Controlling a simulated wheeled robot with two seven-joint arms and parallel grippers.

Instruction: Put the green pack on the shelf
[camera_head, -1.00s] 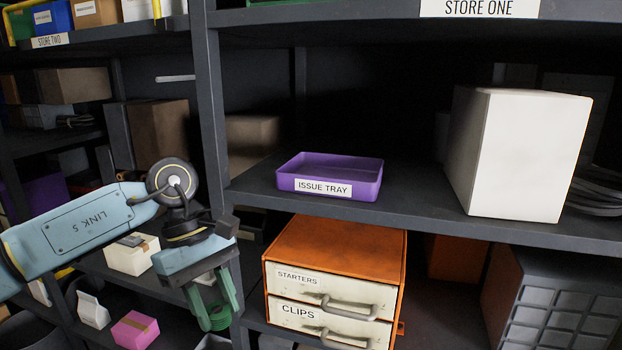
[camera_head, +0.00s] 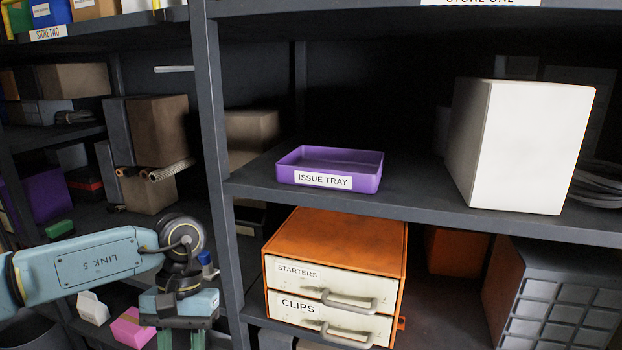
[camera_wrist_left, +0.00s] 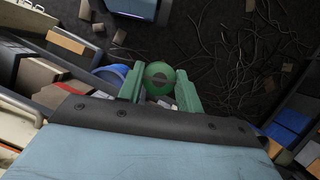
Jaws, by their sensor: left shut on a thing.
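My left gripper (camera_head: 181,341) is at the lower left of the head view, its green fingers pointing down and cut off by the bottom edge. In the left wrist view my left gripper (camera_wrist_left: 160,90) is shut on a green pack (camera_wrist_left: 160,77), whose round end shows between the fingers. The pack hangs over the dark floor. The dark shelf board (camera_head: 420,205) is to the right of the gripper and higher in the picture. My right gripper is not in view.
A purple issue tray (camera_head: 330,168) and a large white box (camera_head: 525,150) stand on the shelf, with bare board between them. An orange drawer cabinet (camera_head: 335,250) is below. A dark upright post (camera_head: 213,150) stands between the gripper and this bay. A pink box (camera_head: 133,327) lies at lower left.

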